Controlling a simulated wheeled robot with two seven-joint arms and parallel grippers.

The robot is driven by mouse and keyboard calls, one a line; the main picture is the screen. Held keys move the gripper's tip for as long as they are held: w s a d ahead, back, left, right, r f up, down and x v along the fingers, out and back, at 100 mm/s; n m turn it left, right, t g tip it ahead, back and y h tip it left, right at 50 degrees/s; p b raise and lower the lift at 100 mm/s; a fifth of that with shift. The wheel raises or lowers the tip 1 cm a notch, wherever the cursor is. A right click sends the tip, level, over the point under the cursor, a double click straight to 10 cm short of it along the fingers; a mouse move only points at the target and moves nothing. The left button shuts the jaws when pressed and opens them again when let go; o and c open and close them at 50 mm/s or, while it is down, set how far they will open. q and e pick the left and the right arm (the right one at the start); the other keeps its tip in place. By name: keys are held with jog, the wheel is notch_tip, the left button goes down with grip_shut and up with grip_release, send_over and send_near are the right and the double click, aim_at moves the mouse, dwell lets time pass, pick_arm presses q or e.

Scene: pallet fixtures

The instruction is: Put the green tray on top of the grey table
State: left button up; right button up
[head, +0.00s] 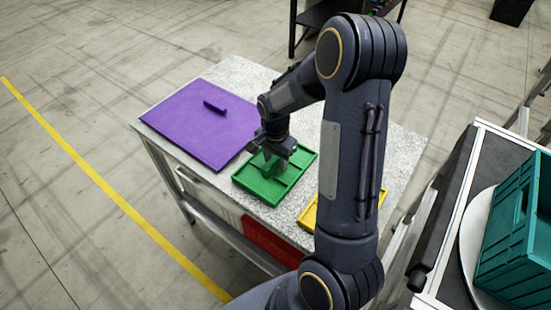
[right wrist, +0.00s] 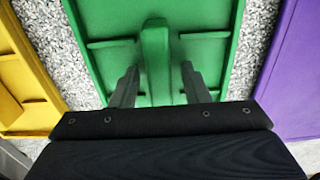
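The green tray (head: 295,171) lies flat on the grey speckled table (head: 312,113), between a purple panel and a yellow tray. My right gripper (head: 275,153) is down over the green tray. In the right wrist view its two fingers (right wrist: 160,88) stand apart on either side of the raised green handle (right wrist: 155,60) in the tray's middle. Gaps show between the fingers and the handle, so the gripper looks open. The fingertips' depth is hard to judge. My left gripper is not in view.
The purple panel (head: 195,125) with a raised handle lies left of the green tray. The yellow tray (head: 308,216) lies to its right, partly behind my arm. A red item (head: 270,240) is below the tabletop. A teal crate (head: 518,245) stands at the right.

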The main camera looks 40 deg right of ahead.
aim_at(275, 158)
jog(key=shift+r, duration=0.1)
notch_tip(275, 158, up, 11)
jog(key=s+a+r+n+t+y, duration=0.2)
jog(key=s+a+n, duration=0.4)
jog(key=s, duration=0.3)
jog(key=s+a+r+n+t+y, duration=0.1)
jog(key=s+a+r+n+t, duration=0.2)
jog(key=s+a+n, duration=0.4)
jog(key=shift+s+a+r+t+y, duration=0.3)
jog(key=shift+s+r+y, duration=0.15)
jog(key=shift+s, duration=0.75)
jog(key=shift+c, duration=0.6)
